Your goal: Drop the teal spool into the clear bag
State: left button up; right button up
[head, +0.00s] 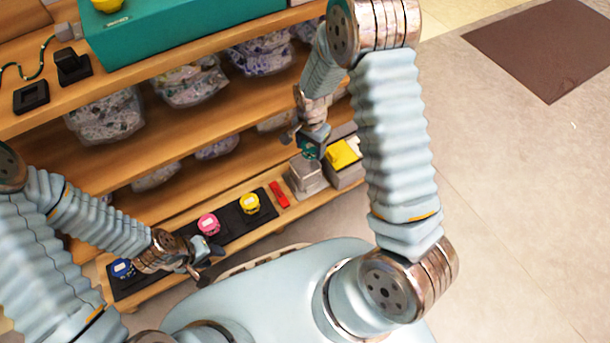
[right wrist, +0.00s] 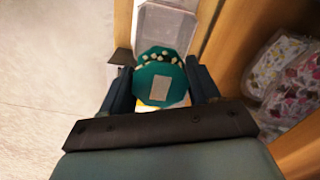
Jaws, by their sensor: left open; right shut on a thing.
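My right gripper (head: 309,143) is shut on the teal spool (head: 308,153), which is mostly hidden by the gripper in the head view. In the right wrist view the teal spool (right wrist: 158,82) sits between the two fingers, with a pale label on its flat face. A pale, see-through open container (head: 307,177), which looks like the clear bag, stands on the low shelf below the spool. It also shows beyond the spool in the right wrist view (right wrist: 165,27). The spool is apart from it, above it. My left gripper (head: 203,263) is open and empty near the low shelf's front.
A black strip (head: 232,222) on the low shelf holds a blue spool (head: 122,268), a pink spool (head: 208,224) and a yellow spool (head: 249,204). A red object (head: 279,194) lies beside it. A container with yellow contents (head: 344,155) stands right of the clear bag. Filled bags (head: 105,116) line upper shelves.

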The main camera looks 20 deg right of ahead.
jog(key=o, duration=1.2)
notch_tip(320, 180, up, 14)
jog(key=p, duration=0.3)
jog(key=shift+f, duration=0.1)
